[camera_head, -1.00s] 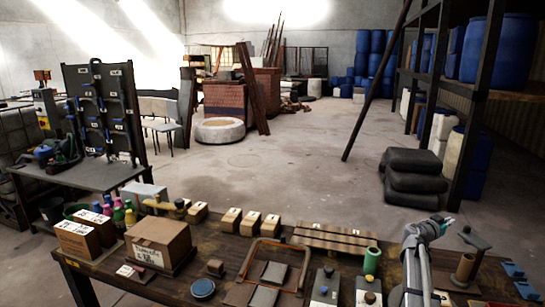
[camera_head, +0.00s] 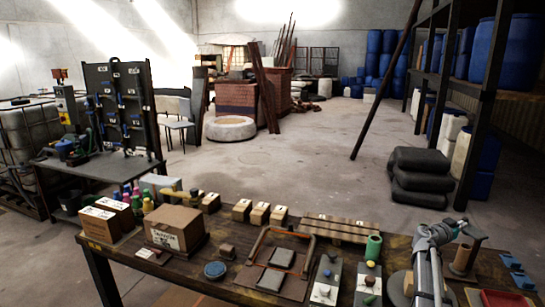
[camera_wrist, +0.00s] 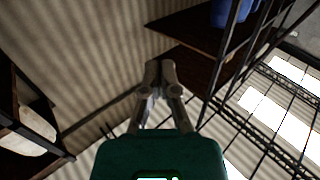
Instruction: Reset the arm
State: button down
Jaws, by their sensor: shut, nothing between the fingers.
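My arm (camera_head: 428,262) rises at the right of the head view, in front of the workbench. My gripper (camera_head: 462,224) is small there, at the arm's upper end, and its fingers are hard to make out. In the wrist view my gripper (camera_wrist: 158,68) has its two fingers together, shut with nothing between them. Behind the fingers in that view are a corrugated wall (camera_wrist: 95,60) and dark shelving (camera_wrist: 190,58), seen at a steep tilt.
The wooden workbench (camera_head: 120,256) spans the foreground. A shelf rack (camera_head: 478,125) with blue drums (camera_head: 503,52) and stacked black sacks (camera_head: 418,175) stand at right. The middle floor is open.

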jog(key=s+a+f+n+g+y, duration=0.1)
jog(key=s+a+f+n+y, duration=0.3)
jog(key=a, duration=0.6)
jog(key=s+a+f+g+y, duration=0.1)
jog(key=a+f+y, duration=0.1)
jog(key=a+f, duration=0.5)
jog(key=s+a+f+n+g+y, duration=0.1)
jog(key=s+a+f+n+y, duration=0.15)
jog(key=a, duration=0.95)
jog(key=s+a+f+n+g+y, duration=0.1)
jog(key=s+a+f+n+y, duration=0.15)
jog(key=a, duration=0.45)
jog(key=s+a+f+n+g+y, duration=0.1)
jog(key=s+a+n+y, duration=0.25)
jog(key=a, duration=0.45)
jog(key=s+a+f+n+y, duration=0.2)
jog(key=s+a+y, duration=0.15)
jog(key=a, duration=0.35)
notch_tip(320, 180, down, 10)
jog(key=s+g+h+b, duration=0.1)
jog(key=s+b, duration=0.2)
jog(key=b, duration=0.7)
notch_tip(320, 180, up, 17)
jog(key=p, duration=1.7)
jog(key=shift+r, duration=0.15)
jog(key=shift+w+m, duration=0.1)
jog(key=shift+m, duration=0.15)
